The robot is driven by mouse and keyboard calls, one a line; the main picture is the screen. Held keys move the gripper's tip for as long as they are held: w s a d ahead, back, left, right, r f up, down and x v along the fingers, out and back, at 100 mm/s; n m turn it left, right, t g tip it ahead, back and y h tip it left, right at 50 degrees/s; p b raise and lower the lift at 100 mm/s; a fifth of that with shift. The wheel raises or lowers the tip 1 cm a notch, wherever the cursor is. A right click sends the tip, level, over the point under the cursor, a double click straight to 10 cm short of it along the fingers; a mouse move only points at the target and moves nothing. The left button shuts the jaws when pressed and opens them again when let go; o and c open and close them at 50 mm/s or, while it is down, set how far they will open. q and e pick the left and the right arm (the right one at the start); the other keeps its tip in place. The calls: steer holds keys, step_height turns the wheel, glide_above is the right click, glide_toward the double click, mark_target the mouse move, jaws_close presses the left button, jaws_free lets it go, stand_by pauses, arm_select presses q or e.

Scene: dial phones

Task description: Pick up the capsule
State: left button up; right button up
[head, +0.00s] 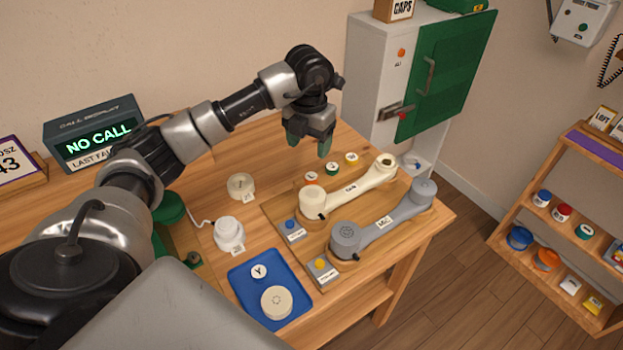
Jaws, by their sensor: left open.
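My left gripper (309,142) is open and empty. It points down above the back of the wooden table, behind the handsets and touching nothing. No thing is clearly labelled as the capsule, and I cannot tell which round part it is. A cream disc (276,303) with holes lies in the blue tray (244,290), beside a smaller white disc (259,271) marked Y. A white round part (229,234) and a cream ring-like part (240,186) stand left of the handset board. My right gripper is out of view.
A cream handset (345,186) and a grey handset (385,219) lie on a wooden board. Several small coloured caps sit behind them. A call display (95,135) reads NO CALL. A grey cabinet (372,70) with an open green door stands behind; a shelf (560,225) stands right.

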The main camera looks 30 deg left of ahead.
mark_target(311, 176)
arm_select(q)
steer(key=f, duration=0.3)
steer(key=shift+s+d+f, duration=0.2)
steer(key=shift+s, duration=0.05)
steer(key=shift+w+f+p, duration=0.15)
steer(key=shift+f+p, duration=0.1)
steer(key=shift+f, duration=1.25)
steer(key=shift+w+f+p, duration=0.1)
steer(key=shift+f+p, duration=0.1)
steer(key=shift+f, duration=1.25)
steer(key=c, duration=0.9)
